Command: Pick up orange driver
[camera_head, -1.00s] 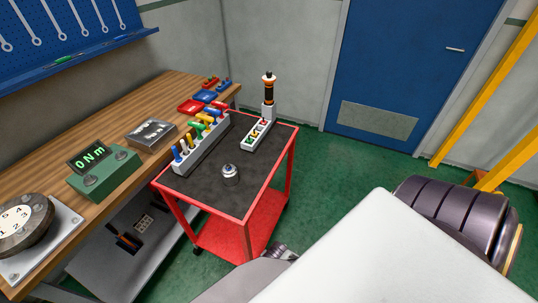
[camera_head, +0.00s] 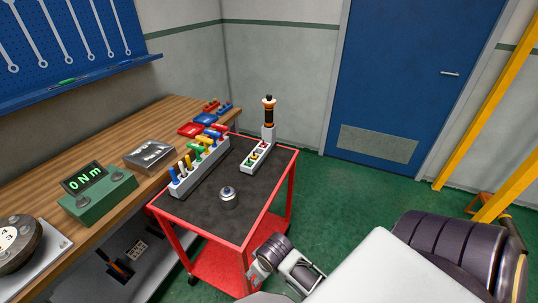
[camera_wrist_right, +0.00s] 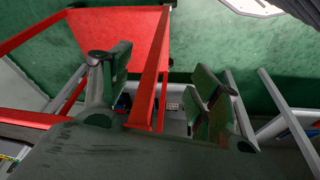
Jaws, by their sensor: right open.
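My right arm comes in from the lower right of the head view. The right wrist view shows my right gripper (camera_wrist_right: 162,85) with its two green-padded fingers spread wide and nothing held between them. The cart's red frame shows behind the fingers. The gripper is low at the cart's near right side, well away from the driver. My left gripper is not in view.
A wooden bench (camera_head: 120,132) stands on the left. Green floor is clear right of the cart.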

